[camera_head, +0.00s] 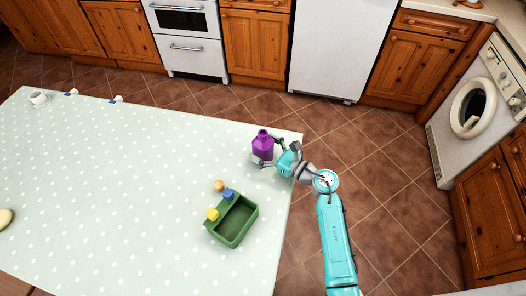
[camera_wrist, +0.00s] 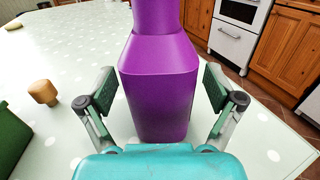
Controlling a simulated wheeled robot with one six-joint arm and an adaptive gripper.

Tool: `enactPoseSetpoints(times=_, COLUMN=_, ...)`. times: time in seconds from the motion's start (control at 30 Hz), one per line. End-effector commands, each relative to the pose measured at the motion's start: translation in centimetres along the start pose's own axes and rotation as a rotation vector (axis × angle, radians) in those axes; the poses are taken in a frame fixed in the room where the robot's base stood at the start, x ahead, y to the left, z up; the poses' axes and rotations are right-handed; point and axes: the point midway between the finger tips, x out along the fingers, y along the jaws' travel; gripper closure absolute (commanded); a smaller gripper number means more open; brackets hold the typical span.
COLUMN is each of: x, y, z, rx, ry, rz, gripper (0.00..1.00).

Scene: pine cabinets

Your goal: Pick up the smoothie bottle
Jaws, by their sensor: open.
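The smoothie bottle is a purple bottle (camera_head: 263,147) standing upright near the right edge of the table, towards its far corner. In the wrist view the purple bottle (camera_wrist: 158,85) fills the middle, and its top is cut off by the frame. My gripper (camera_head: 266,153) reaches in from the right at the bottle. In the wrist view my gripper (camera_wrist: 163,92) is open, with one finger on each side of the bottle and a visible gap to each side.
A green tray (camera_head: 247,228) with yellow and blue blocks at its edge stands nearer on the dotted table (camera_head: 120,190). A small wooden knob-shaped thing (camera_wrist: 43,92) stands beside it. A white mug (camera_head: 38,98) is far left. The table around the bottle is clear.

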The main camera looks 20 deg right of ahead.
Motion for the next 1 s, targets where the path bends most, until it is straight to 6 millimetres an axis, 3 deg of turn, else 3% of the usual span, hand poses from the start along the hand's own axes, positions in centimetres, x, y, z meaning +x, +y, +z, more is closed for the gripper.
enactPoseSetpoints(times=0.2, x=0.0, y=0.0, z=0.0, rx=0.0, ry=0.0, rz=0.0, gripper=0.11)
enactPoseSetpoints(times=0.57, x=0.0, y=0.0, z=0.0, rx=0.0, ry=0.0, rz=0.0, gripper=1.0)
enactPoseSetpoints(times=0.87, x=0.0, y=0.0, z=0.3, rx=-0.001, ry=-0.001, rz=0.0, gripper=1.0)
enactPoseSetpoints(times=1.0, x=0.1, y=0.0, z=2.0, rx=-0.003, ry=-0.003, rz=0.001, gripper=1.0)
